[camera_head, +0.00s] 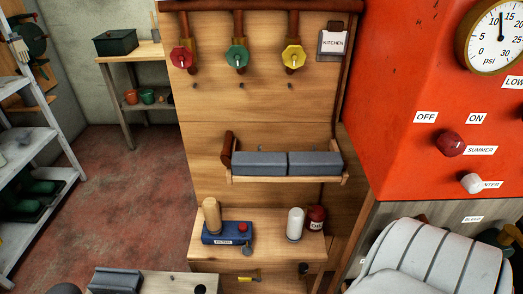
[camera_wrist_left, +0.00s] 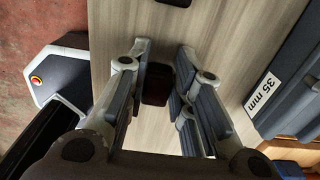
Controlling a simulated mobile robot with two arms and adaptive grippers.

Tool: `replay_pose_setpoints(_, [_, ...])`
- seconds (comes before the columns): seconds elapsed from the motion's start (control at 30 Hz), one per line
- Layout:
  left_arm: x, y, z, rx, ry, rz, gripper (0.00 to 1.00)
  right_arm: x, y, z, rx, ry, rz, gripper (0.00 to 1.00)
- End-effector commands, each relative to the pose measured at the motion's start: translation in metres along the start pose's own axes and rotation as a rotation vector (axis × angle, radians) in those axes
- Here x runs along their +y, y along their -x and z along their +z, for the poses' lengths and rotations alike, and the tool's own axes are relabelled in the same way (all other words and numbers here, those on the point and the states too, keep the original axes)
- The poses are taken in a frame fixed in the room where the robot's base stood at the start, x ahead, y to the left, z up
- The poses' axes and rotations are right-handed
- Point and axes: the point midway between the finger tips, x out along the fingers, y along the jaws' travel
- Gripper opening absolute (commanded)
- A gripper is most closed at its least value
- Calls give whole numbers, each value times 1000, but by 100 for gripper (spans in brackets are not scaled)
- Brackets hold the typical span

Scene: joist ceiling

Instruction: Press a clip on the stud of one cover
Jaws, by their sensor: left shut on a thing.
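My left gripper (camera_wrist_left: 163,50) shows in the left wrist view, over a pale wood surface. It is shut on a small dark block (camera_wrist_left: 155,86) between its fingers; I cannot tell from its shape whether this is a clip. A grey-blue piece labelled 35 mm (camera_wrist_left: 290,85) lies to the right of it, perhaps a cover. In the head view a grey piece (camera_head: 115,279) lies on the bench at the bottom left. Two grey pieces (camera_head: 258,164) (camera_head: 315,163) sit side by side on the wall shelf. I cannot make out a stud on them. My right gripper is not in view.
Red, green and yellow valve handles (camera_head: 237,57) hang on the wooden panel. A lower ledge holds a blue box (camera_head: 227,238), a white cylinder (camera_head: 295,223) and a red jar (camera_head: 316,217). A ribbed white body (camera_head: 430,257) fills the lower right. Open floor (camera_head: 120,195) lies left.

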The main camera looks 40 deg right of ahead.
Motion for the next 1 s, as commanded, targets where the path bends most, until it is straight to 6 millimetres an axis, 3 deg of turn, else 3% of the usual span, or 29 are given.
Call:
replay_pose_setpoints(0.43, [0, 24, 0, 1, 0, 0, 0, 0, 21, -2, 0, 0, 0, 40])
replay_pose_setpoints(0.83, [0, 25, 0, 0, 0, 0, 0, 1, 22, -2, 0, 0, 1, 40])
replay_pose_setpoints(1.0, [0, 35, 0, 1, 0, 0, 0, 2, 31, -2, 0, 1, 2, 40])
